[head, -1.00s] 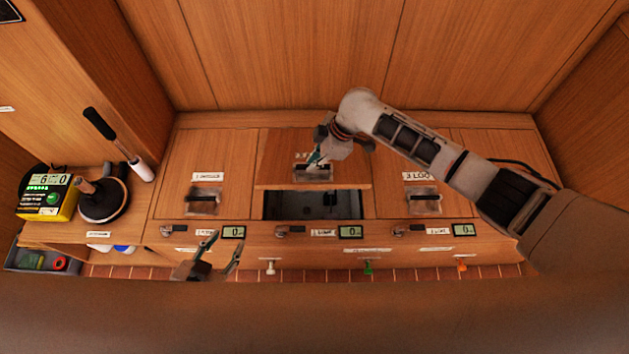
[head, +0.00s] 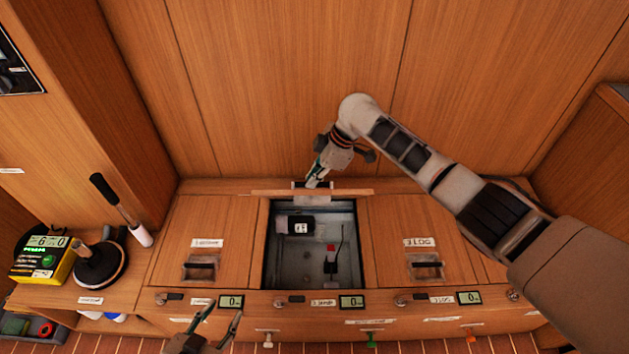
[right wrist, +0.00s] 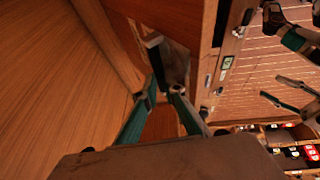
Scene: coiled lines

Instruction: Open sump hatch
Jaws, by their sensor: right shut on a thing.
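The middle hatch lid (head: 347,192) is raised at the back of its opening and shows nearly edge-on in the head view. Below it lies the open grey sump (head: 300,262). My right gripper (head: 318,179) is at the top of the lid, shut on its handle. In the right wrist view, the grey handle (right wrist: 165,55) shows between the fingertips of that gripper (right wrist: 165,85). My left gripper (head: 218,322) is empty, with its fingers apart, in front of the bench's front edge.
Inside the sump are a dark box with a white display (head: 296,226) and a small red-topped device (head: 331,255). Closed hatches with handles flank it on the left (head: 200,267) and right (head: 427,266).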

